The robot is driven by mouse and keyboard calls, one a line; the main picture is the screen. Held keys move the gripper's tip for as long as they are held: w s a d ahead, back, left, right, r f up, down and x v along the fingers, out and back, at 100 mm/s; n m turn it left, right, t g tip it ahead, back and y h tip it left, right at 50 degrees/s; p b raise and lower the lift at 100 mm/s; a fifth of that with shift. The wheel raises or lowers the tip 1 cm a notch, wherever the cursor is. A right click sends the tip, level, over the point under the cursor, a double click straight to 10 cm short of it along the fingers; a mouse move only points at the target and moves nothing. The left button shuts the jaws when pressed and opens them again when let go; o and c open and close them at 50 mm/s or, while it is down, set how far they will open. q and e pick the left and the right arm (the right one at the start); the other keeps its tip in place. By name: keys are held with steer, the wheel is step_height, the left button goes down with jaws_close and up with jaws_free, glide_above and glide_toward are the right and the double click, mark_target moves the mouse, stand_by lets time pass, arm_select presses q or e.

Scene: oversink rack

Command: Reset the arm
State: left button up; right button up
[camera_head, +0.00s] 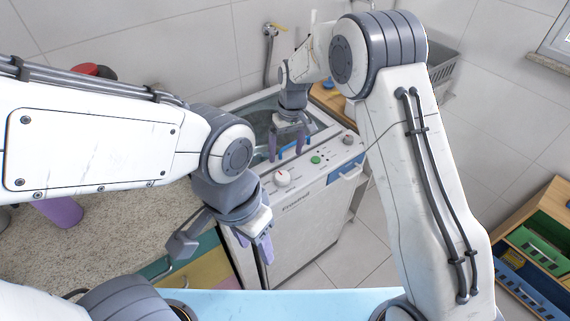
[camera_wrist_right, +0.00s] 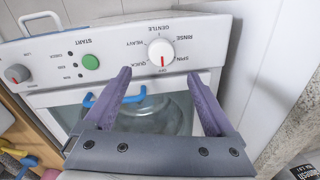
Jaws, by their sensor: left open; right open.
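My right gripper (camera_head: 287,142) hangs over the top of a white washing machine (camera_head: 318,213), close to its control panel. In the right wrist view its two purple fingers (camera_wrist_right: 164,98) are spread apart with nothing between them. Behind them are the panel's dial (camera_wrist_right: 161,52), a green button (camera_wrist_right: 91,62) and a tub opening (camera_wrist_right: 150,115) with a blue handle (camera_wrist_right: 128,94) at its edge. My left gripper (camera_head: 226,246) is lower and nearer, in front of the counter and the machine's left side. Its purple fingers look empty and partly overlap in view.
A speckled counter (camera_head: 98,236) with a purple object (camera_head: 60,211) lies at the left. A light blue surface (camera_head: 290,302) is at the bottom. A wooden shelf with green and blue bins (camera_head: 535,245) stands at the right. Tiled floor is free between machine and shelf.

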steer(key=shift+d+r, duration=0.1)
steer(key=shift+r, duration=0.7)
steer(key=s+a+r+n, duration=0.1)
steer(key=s+r, duration=0.4)
steer(key=s, duration=0.2)
steer(key=s+a+r, duration=0.1)
steer(key=s+r, duration=0.3)
steer(key=s, duration=0.4)
steer(key=s+d, duration=0.3)
steer(key=s, duration=0.6)
steer(key=s+d+n, duration=0.1)
steer(key=s+d, duration=0.2)
steer(key=s, duration=0.6)
steer(key=shift+r, duration=0.45)
